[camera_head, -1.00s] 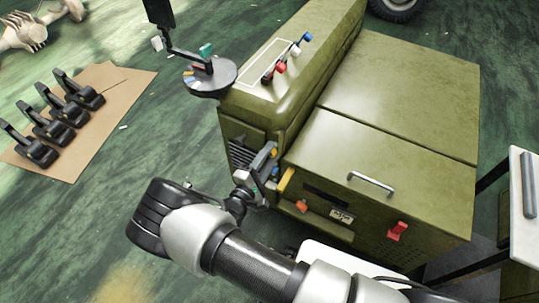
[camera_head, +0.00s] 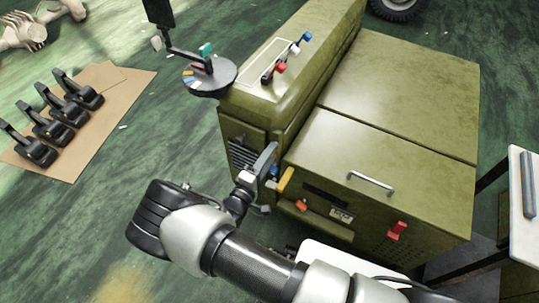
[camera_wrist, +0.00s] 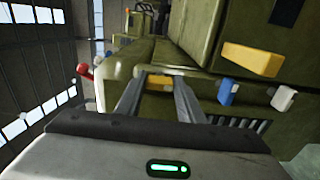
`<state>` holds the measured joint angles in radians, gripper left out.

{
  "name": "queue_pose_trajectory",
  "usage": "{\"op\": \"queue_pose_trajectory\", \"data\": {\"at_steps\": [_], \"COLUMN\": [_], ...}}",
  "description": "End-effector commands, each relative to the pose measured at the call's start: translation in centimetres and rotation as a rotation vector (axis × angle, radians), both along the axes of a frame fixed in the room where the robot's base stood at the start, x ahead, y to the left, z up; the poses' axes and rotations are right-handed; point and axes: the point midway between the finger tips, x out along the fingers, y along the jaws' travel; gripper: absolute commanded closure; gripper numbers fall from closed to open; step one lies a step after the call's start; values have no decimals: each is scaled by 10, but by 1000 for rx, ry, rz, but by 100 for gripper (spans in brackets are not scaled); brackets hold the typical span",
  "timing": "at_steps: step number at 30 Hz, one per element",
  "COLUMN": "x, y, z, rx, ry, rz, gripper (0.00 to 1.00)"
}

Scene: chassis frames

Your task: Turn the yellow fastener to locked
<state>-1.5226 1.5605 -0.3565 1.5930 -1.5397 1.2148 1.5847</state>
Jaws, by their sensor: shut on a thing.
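The yellow fastener (camera_wrist: 160,82) shows between my fingertips in the wrist view, on the olive machine's side. My gripper (camera_wrist: 160,84) is shut on it, one finger on either side. In the head view my gripper (camera_head: 270,150) is against the near left corner of the machine and hides the fastener. Whether it points to locked cannot be read.
Beside it on the olive machine (camera_head: 400,90) are a larger yellow handle (camera_wrist: 250,58), a blue knob (camera_wrist: 228,92) and a white knob (camera_wrist: 283,97). A red latch (camera_head: 397,231) is on the front. A round disc (camera_head: 225,80) overhangs at upper left. Black clamps (camera_head: 45,125) lie on cardboard.

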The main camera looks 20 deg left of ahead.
Motion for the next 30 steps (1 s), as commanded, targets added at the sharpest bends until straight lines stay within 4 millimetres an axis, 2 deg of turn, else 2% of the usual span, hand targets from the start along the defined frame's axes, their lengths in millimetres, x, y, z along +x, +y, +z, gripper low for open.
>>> {"op": "queue_pose_trajectory", "data": {"at_steps": [4,5,7,8,16,20,23,30], "x": [-1,-1,-1,-1,-1,-9,-24,-81], "y": [0,0,0,0,0,2,4,8], "z": [-1,-1,0,0,0,0,1,1], "rx": [3,3,3,3,2,2,2,2], "ry": [2,2,2,2,1,2,1,2], "rz": [0,0,0,0,0,0,3,3], "gripper": [88,60,49,47,47,47,47,47]}}
